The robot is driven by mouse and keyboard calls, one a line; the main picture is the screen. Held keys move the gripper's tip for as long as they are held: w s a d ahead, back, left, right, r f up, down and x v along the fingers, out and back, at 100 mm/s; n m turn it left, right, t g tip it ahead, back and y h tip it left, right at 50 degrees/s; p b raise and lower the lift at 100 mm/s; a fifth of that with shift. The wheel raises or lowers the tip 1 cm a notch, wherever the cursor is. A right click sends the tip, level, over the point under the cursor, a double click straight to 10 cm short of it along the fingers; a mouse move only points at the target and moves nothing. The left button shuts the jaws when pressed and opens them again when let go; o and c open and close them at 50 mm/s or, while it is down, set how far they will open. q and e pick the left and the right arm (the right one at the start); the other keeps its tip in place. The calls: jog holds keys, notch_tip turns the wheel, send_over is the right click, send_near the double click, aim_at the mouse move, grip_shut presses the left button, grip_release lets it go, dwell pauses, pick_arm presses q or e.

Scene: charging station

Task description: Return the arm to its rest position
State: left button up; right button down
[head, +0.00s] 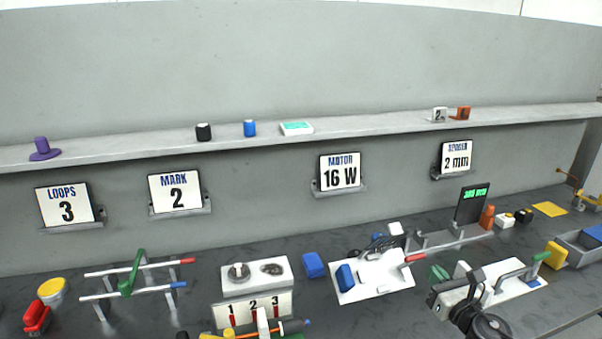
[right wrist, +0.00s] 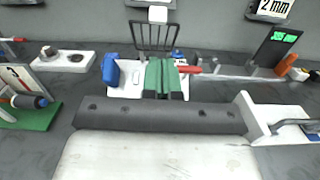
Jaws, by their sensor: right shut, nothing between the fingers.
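My right gripper (head: 438,273) is at the lower right of the head view, above the dark bench, between two white fixtures. In the right wrist view its green fingertips (right wrist: 166,77) are together, with nothing between them. Its dark crossbar (right wrist: 160,116) spans the lower middle of that view. The fingertips overlap the white board (head: 372,278) in the wrist view; I cannot tell the gap between them. My left gripper is not in view.
A white fixture with a handle (head: 515,279) is close on the right. A blue block (head: 313,265) and a double-rail stand (head: 140,279) are to the left. A black screen (head: 472,204) stands behind. A shelf (head: 365,122) crosses the wall above.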

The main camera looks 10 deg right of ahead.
jog(key=s+a+f+m+g+h, duration=0.4)
jog(key=s+m, duration=0.4)
jog(key=m, duration=0.4)
jog(key=s+a+f+m+g+h, duration=0.1)
jog(key=s+a+f+m+g, duration=0.45)
jog(key=m, duration=0.75)
jog(key=s+a+f+m+g+y, duration=0.1)
jog(key=s+a+m+g+y, duration=0.15)
jog(key=s+a+m, duration=0.45)
jog(key=s+a+f+m+g+y, duration=0.1)
jog(key=s+a+m+g+y, duration=0.15)
jog(key=s, duration=0.75)
notch_tip(320, 180, down, 28)
jog(key=s+g+h, duration=0.1)
jog(key=g, duration=0.1)
jog(key=s+d+f, duration=0.2)
jog(key=s+f, duration=1.2)
jog(key=s, duration=0.1)
jog(key=shift+s+d+f+g, duration=0.2)
jog(key=shift+s+d+g, duration=0.1)
jog(key=shift+g, duration=0.15)
